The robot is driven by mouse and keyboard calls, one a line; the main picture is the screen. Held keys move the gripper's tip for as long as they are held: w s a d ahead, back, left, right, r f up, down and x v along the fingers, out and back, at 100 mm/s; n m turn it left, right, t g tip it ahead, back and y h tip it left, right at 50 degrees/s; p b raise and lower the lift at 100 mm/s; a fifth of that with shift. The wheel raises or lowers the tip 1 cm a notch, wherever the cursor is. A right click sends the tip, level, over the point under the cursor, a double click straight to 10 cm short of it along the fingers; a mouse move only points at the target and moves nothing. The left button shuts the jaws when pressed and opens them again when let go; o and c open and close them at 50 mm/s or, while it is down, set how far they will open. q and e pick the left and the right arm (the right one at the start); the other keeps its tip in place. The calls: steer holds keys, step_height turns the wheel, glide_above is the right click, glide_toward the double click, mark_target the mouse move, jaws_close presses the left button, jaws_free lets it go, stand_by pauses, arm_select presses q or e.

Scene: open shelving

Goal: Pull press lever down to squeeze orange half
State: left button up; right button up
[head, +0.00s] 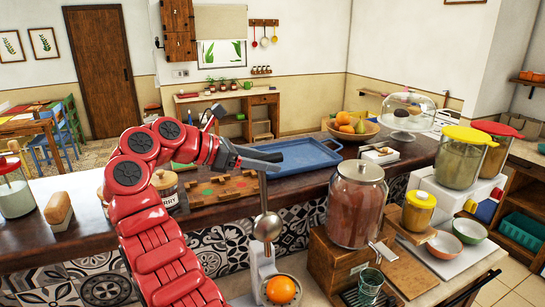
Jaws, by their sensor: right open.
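The citrus press (258,262) stands at the bottom centre of the head view, its lower part cut off by the frame edge. An orange half (281,290) sits in it, below and slightly right of a rounded metal press head (267,227). A thin upright lever (263,192) rises above the press head. My right gripper (276,161) is at the lever's upper end, with its dark fingers pointing right. It is open; whether the fingers touch the lever cannot be told. My left gripper is not in view.
Behind the gripper lies a blue tray (318,152) on the dark counter (228,211). A large glass jar (356,205) stands on a wooden box right of the press. A fruit bowl (351,134), a glass-domed stand and lidded jars are farther right.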

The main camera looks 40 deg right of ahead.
steer(key=shift+a, duration=0.15)
jaws_close()
stand_by(1.3)
